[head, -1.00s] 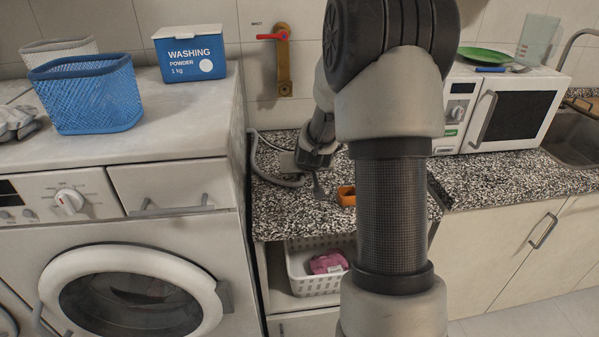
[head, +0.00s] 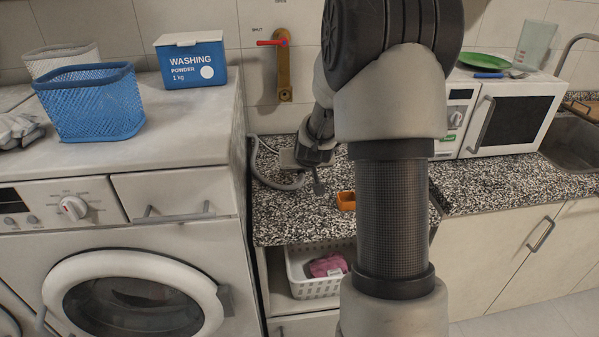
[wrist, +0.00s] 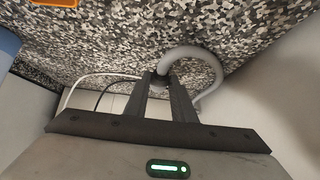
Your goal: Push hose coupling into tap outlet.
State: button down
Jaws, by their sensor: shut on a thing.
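The brass tap (head: 284,72) with a red lever (head: 270,43) is fixed to the tiled wall in the head view. Its outlet points down above the counter. My gripper (head: 319,183) is low over the speckled counter, below and right of the tap and apart from it. In the wrist view, my gripper (wrist: 160,78) is shut on the dark coupling at the end of the grey hose (wrist: 193,53). The fingers partly hide the coupling. The hose (head: 274,182) loops over the counter to the left in the head view.
The washing machine (head: 150,190) stands left of the counter, with a blue basket (head: 92,103) and washing powder box (head: 190,62) on top. An orange container (head: 346,201) sits on the counter (head: 290,225) near my gripper. A microwave (head: 512,118) stands to the right.

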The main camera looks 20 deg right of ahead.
notch_tip(320, 180, up, 4)
jog(key=shift+r+p, duration=0.1)
jog(key=shift+p, duration=0.9)
